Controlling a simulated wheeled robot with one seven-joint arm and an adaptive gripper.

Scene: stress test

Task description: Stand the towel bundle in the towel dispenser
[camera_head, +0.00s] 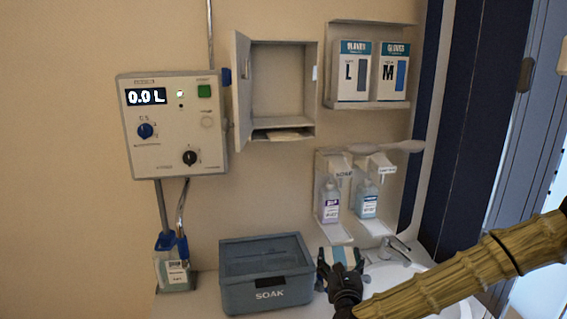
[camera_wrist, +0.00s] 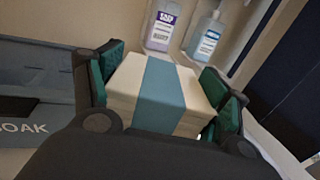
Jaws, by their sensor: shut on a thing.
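The towel bundle (camera_wrist: 200,92) is a cream block with a blue band around it. My gripper (camera_head: 341,270) is shut on it, with a green-padded finger on each side in the wrist view. In the head view a small part of the bundle (camera_head: 345,254) shows between the dark fingers, above the counter between the SOAK box and the tap. The open grey wall cabinet (camera_head: 317,95), which looks like the towel dispenser, is up and to the left of my gripper. Its door (camera_head: 242,95) stands open to the left. Something pale lies in its bottom slot.
The lidded SOAK box (camera_head: 265,270) is just left of my gripper. Soap bottles (camera_head: 330,203) stand in wall holders above, with the tap (camera_head: 393,245) to the right. A glove holder (camera_head: 368,104) hangs right of the cabinet; a control box (camera_head: 172,125) hangs left.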

